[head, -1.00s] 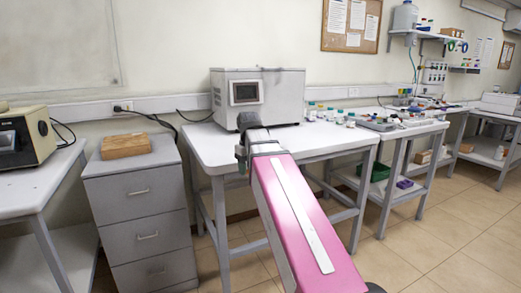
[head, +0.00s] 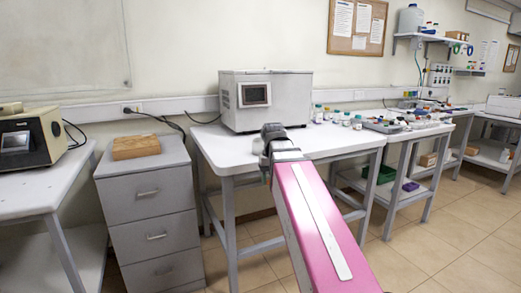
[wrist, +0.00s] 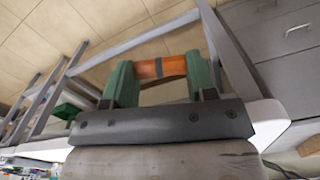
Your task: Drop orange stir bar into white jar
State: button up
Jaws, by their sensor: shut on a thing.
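The orange stir bar (wrist: 160,67) shows in the wrist view, lying crosswise between the green fingers of my gripper (wrist: 158,72). The gripper is shut on it, one finger at each end. In the head view my gripper (head: 268,150) is at the front left edge of the white table, and the arm hides what it holds. Several small jars and bottles stand on the table right of the grey machine. A white jar (head: 357,122) seems to be among them, but it is too small to be sure which one is meant.
The grey machine (head: 266,99) stands at the back of the white table (head: 225,150). A drawer cabinet (head: 150,210) with a brown box (head: 136,147) is to the left. A tray (head: 385,127) with small items lies further right. Tiled floor is free at the right.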

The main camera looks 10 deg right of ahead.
jog(key=w+d+r, duration=0.1)
jog(key=w+r, duration=0.7)
jog(key=w, duration=0.5)
jog(key=w+d+r, duration=0.1)
jog(key=w+r, duration=0.6)
jog(key=w, duration=0.6)
send_over(260, 147)
jog(key=w+d, duration=0.3)
jog(key=shift+w+a+f, duration=0.1)
jog(key=shift+a+f, duration=0.05)
jog(key=shift+f, duration=1.25)
jog(key=shift+w+a+f, duration=0.1)
jog(key=shift+f, duration=1.3)
jog(key=o, duration=1)
